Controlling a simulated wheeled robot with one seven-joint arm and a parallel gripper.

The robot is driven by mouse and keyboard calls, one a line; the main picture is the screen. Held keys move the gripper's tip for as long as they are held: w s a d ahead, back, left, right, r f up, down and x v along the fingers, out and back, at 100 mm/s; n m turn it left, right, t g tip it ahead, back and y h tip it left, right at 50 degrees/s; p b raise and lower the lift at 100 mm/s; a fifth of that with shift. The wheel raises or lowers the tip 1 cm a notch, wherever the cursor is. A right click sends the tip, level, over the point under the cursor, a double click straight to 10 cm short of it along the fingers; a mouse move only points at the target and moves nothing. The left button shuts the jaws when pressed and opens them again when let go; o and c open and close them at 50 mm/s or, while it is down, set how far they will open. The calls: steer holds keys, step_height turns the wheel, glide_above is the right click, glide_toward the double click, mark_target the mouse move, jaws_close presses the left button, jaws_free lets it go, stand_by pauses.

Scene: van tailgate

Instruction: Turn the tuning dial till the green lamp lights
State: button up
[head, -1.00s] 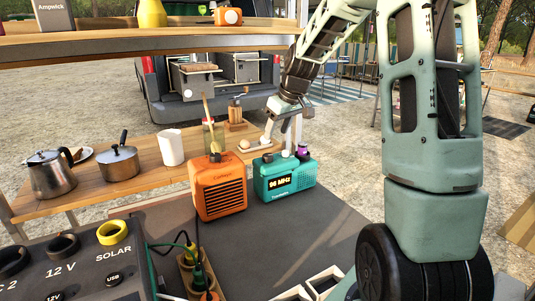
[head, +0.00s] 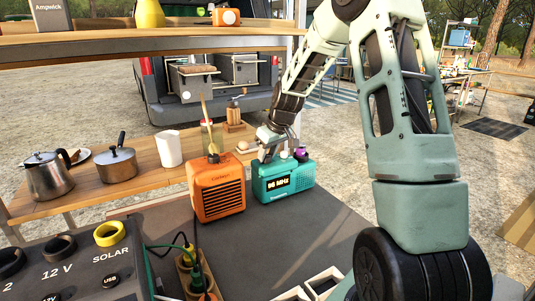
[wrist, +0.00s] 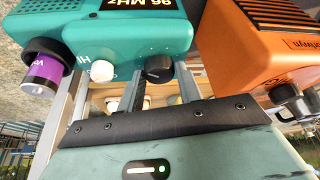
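The teal radio (head: 300,190) stands on the dark grey top, its display reading 96 MHz; it also shows upside down in the wrist view (wrist: 205,35). I see no lit green lamp on the radio.
An orange speaker-like box (head: 218,190) stands close left of the radio. A power box (head: 75,260) with sockets and cables is in front left. A shelf (head: 200,40) hangs above. A kettle (head: 48,177) and pot (head: 116,165) stand on the wooden table at left.

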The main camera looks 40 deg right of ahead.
steer(key=c, duration=0.4)
steer(key=shift+a+r+m+h+p, duration=0.15)
steer(key=shift+m+h+p, duration=0.35)
steer(key=shift+m, duration=0.5)
steer(key=shift+c, duration=0.2)
steer(key=shift+m+p, duration=0.4)
steer(key=shift+m, duration=0.5)
steer(key=o, duration=1)
steer(key=v, duration=1.7)
steer(key=shift+w+a+r, duration=0.1)
steer(key=shift+w+a, duration=0.05)
steer(key=shift+a, duration=0.15)
